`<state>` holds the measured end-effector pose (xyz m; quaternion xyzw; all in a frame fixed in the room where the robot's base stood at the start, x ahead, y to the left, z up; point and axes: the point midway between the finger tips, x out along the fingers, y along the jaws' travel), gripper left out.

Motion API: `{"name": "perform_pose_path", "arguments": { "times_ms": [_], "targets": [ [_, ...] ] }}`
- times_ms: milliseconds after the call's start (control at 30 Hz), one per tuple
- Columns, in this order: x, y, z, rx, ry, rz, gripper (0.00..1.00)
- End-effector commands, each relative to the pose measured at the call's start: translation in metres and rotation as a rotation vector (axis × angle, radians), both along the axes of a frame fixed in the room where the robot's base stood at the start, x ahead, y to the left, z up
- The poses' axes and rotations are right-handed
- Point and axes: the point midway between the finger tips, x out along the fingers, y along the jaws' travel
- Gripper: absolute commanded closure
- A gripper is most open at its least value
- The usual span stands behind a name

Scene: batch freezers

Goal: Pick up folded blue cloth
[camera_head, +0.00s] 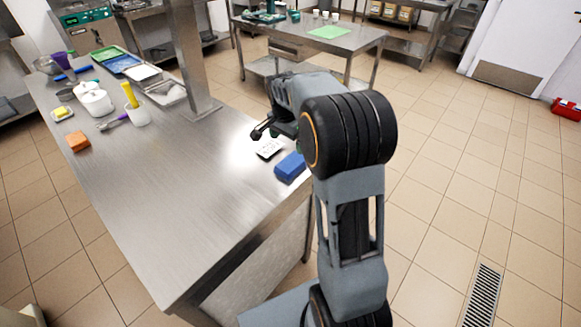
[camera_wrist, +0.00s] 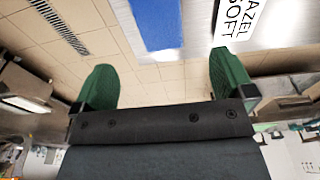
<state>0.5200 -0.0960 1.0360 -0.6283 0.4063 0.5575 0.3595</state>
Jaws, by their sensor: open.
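The folded blue cloth (camera_head: 290,167) lies on the steel counter near its right edge, in the head view. In the wrist view the blue cloth (camera_wrist: 157,22) shows at the top centre, cut off by the frame edge. My gripper (camera_head: 264,132) is above the counter, up and left of the cloth in the head view. In the wrist view its two green fingers (camera_wrist: 166,82) are wide apart with nothing between them. The cloth is beyond the fingertips, apart from them.
A white label card (camera_head: 269,149) with black print lies beside the cloth; it also shows in the wrist view (camera_wrist: 246,22). An orange sponge-like block (camera_head: 78,141), white pots (camera_head: 97,101) and trays (camera_head: 124,63) stand at the far left. The counter's near part is clear.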

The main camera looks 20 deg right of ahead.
Motion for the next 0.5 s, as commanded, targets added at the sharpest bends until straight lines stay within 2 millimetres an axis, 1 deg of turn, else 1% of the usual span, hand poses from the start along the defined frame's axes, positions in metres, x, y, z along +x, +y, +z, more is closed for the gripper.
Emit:
{"name": "perform_pose_path", "arguments": {
  "times_ms": [33,100,200,333,500],
  "targets": [
    [0.000,-0.001,-0.009,0.000,0.004,0.000,0.00],
    [0.001,-0.002,-0.022,0.001,0.004,0.002,0.00],
    [0.001,-0.003,-0.037,0.000,0.003,0.003,0.00],
    [0.002,-0.005,-0.050,-0.001,0.001,0.003,0.00],
    [0.003,-0.006,-0.057,-0.001,-0.001,0.004,0.00]
  ]
}}
